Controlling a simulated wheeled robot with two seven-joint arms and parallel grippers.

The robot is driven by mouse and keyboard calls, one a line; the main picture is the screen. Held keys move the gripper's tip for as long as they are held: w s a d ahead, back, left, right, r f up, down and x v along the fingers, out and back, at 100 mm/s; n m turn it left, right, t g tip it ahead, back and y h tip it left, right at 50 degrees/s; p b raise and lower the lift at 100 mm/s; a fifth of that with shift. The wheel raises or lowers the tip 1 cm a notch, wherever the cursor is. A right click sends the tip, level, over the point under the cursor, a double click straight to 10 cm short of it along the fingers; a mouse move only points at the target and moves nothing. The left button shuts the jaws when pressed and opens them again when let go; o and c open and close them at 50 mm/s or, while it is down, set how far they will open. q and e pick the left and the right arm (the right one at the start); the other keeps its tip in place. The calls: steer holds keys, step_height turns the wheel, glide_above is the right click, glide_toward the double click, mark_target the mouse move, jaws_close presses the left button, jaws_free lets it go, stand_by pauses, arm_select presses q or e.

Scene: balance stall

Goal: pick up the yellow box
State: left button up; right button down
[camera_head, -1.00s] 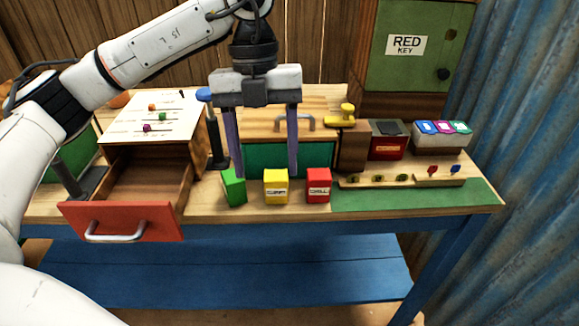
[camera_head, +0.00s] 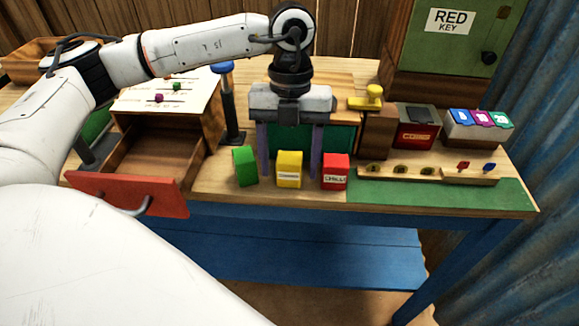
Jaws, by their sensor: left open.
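The yellow box (camera_head: 289,175) with a white label stands upright on the table, between a green box (camera_head: 245,167) and a red box (camera_head: 335,178). My left gripper (camera_head: 289,168) points straight down over the yellow box. It is open, with one finger at the gap on the green box's side and the other at the gap on the red box's side. The fingertips are low, near the box's height. Whether they are level with the box or a little behind it is hard to tell. My right gripper is not in view.
An open red-fronted drawer (camera_head: 125,194) juts out at the left. A blue-topped post (camera_head: 227,105) stands behind the green box. To the right are a yellow-handled wooden block (camera_head: 375,135), a peg rail (camera_head: 420,173) and a green mat (camera_head: 440,196). The table's front edge is near.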

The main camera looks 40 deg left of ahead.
arm_select(q)
steer(key=shift+f, duration=0.2)
steer(key=shift+r, duration=0.1)
steer(key=c, duration=1.2)
